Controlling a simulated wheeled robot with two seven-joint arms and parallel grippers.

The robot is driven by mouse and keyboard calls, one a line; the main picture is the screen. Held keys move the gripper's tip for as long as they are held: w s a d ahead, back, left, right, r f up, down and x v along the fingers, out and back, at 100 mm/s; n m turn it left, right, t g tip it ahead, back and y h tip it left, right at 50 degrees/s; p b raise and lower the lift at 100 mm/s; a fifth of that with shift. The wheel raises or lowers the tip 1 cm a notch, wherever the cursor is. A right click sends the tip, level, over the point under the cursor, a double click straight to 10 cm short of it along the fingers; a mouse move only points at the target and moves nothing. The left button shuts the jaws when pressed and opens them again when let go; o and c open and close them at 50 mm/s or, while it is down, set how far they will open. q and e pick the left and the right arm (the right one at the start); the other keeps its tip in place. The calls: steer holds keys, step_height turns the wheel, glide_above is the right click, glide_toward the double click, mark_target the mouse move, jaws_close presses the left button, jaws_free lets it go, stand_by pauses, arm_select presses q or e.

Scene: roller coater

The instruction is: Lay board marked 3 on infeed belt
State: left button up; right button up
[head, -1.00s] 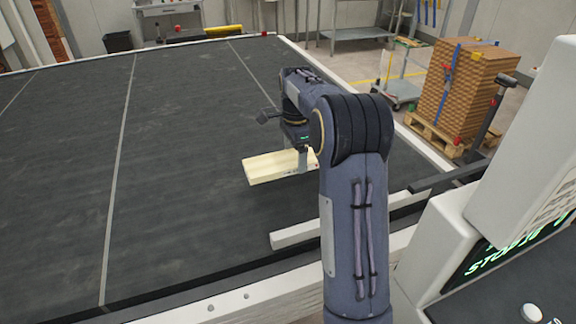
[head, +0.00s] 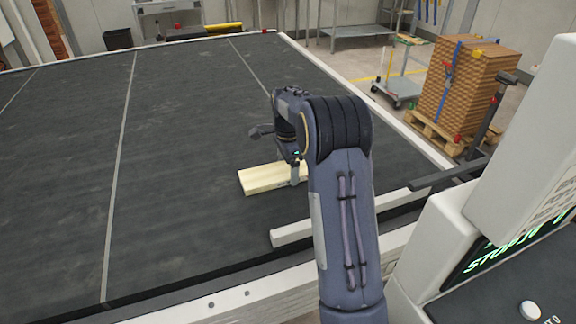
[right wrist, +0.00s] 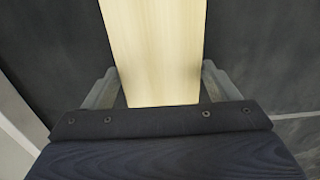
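A pale wooden board (head: 265,178) lies flat at, or just above, the dark infeed belt (head: 190,150), left of my right arm; I cannot tell whether it touches the belt. No number on it can be read. My right gripper (head: 296,172) is at the board's right end, and in the right wrist view the gripper (right wrist: 160,72) has one finger at each long edge of the board (right wrist: 158,45), its tips against the edges. My forearm and wrist may hide part of the board's right end. My left gripper is not in view.
A white rail (head: 300,231) runs along the belt's near edge. A white machine housing with a green display (head: 510,245) stands at the right. Beyond the belt are a stack of brown boards (head: 465,90) on a pallet and a cart (head: 400,88). The belt's left is clear.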

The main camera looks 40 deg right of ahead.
mark_target(288, 169)
steer(key=o, duration=0.3)
steer(key=shift+r, duration=0.1)
step_height(288, 169, up, 12)
steer(key=shift+r+p, duration=0.1)
steer(key=shift+p, duration=0.25)
stand_by(0.6)
